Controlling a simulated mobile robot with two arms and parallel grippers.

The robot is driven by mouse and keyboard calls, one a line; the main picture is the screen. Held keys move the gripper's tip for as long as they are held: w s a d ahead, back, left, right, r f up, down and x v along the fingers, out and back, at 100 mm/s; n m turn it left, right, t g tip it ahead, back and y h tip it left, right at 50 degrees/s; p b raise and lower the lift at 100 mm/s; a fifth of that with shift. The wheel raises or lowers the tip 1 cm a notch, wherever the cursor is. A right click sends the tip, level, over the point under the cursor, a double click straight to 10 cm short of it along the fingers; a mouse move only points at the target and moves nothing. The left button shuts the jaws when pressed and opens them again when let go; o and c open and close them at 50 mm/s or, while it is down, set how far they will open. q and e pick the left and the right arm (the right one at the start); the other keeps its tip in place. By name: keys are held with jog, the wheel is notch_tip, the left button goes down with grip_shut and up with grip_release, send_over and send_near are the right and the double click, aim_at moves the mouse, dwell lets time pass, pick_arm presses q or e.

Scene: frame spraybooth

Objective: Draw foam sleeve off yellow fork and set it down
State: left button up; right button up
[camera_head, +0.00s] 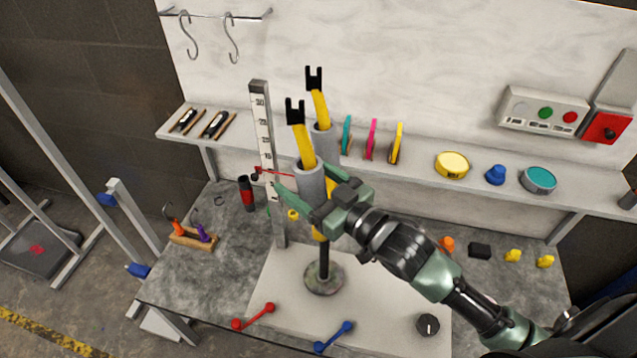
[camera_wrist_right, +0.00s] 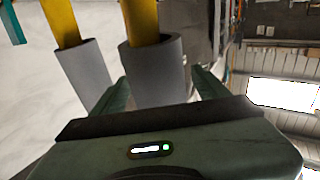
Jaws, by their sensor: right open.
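The yellow fork (camera_head: 303,147) stands upright on a black post with a round base (camera_head: 324,277), its two yellow legs ending in black tips at the top. A grey foam sleeve (camera_head: 310,183) is around the near leg and another grey sleeve (camera_head: 326,143) around the far leg. My right gripper (camera_head: 309,188) is open, with its green fingers on either side of the near sleeve. In the right wrist view that sleeve (camera_wrist_right: 157,72) stands between the fingers, with the other sleeve (camera_wrist_right: 84,68) beside it, outside them. Whether the fingers touch the sleeve cannot be told. My left gripper is not in view.
A ruler post (camera_head: 264,125) stands close left of the fork. A shelf (camera_head: 430,182) behind holds coloured discs and tools. The white mat (camera_head: 385,290) has free room around the base; red and blue wrenches (camera_head: 333,337) and a black knob (camera_head: 428,323) lie near its front.

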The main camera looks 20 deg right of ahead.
aim_at(295, 160)
jog(key=shift+w+a, duration=0.3)
jog(key=shift+w, duration=0.25)
jog(key=c, duration=1.6)
jog(key=shift+w+r+p, duration=0.1)
jog(key=shift+r+p, duration=0.9)
jog(key=shift+r, duration=0.05)
jog(key=shift+a+r+p, duration=0.2)
jog(key=shift+r+p, duration=0.2)
jog(key=shift+p, duration=0.05)
jog(key=shift+a+r+p, duration=0.1)
jog(key=shift+r+p, duration=0.6)
jog(key=shift+p, duration=0.1)
jog(key=shift+w, duration=0.1)
jog(key=shift+w+a+r+p, duration=0.15)
jog(key=shift+a+r+p, duration=0.05)
jog(key=shift+r+p, duration=0.85)
jog(key=shift+w+a+r+p, duration=0.1)
jog(key=shift+a+r+p, duration=0.1)
jog(key=shift+r+p, duration=0.8)
